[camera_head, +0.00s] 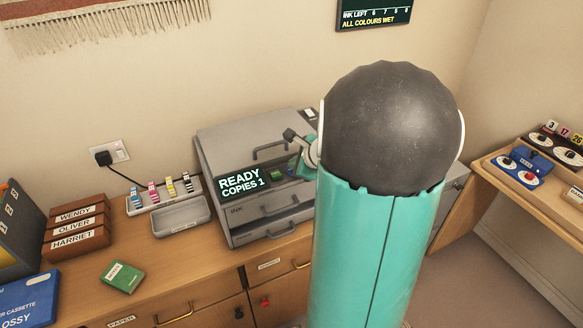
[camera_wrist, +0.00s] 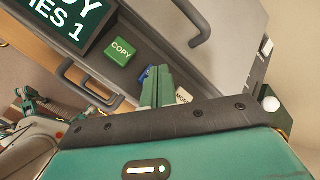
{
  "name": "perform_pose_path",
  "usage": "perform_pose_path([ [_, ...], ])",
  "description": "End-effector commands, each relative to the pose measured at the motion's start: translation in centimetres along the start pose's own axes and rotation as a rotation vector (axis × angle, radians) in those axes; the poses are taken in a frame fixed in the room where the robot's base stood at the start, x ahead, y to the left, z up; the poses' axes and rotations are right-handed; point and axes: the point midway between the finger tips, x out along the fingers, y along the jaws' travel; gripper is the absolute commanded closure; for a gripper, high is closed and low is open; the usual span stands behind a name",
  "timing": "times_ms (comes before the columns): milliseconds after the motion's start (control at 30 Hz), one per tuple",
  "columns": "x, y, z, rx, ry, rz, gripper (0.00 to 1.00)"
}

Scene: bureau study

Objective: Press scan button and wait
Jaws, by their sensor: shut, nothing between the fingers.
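The grey printer (camera_head: 250,141) stands on the wooden counter; its screen (camera_head: 242,183) reads READY, COPIES 1. In the wrist view a green COPY button (camera_wrist: 120,52) is left of my gripper (camera_wrist: 158,70). A blue button (camera_wrist: 144,75) is partly hidden behind my fingers, and its label cannot be read. A pale button (camera_wrist: 183,95) with a partly covered label is to their right. My gripper is shut and empty, with its tips at the blue button; I cannot tell whether they touch it. In the head view my arm hides most of the gripper and the printer's right side.
Left of the printer are an ink cartridge rack (camera_head: 158,193), a grey tray (camera_head: 181,215), a green box (camera_head: 121,276) and brown name boxes (camera_head: 77,229). Drawer handles (camera_head: 281,230) stick out from the printer's front.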

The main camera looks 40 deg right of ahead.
Motion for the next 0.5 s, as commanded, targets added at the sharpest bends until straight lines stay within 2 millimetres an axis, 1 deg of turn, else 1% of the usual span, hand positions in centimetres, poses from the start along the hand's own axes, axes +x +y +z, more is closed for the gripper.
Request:
perform_pose_path([
  [233, 0.02, 0.03, -0.02, 0.000, 0.000, 0.000, 1.00],
  [500, -0.87, -0.61, 0.63, -0.002, 0.000, 0.000, 1.00],
])
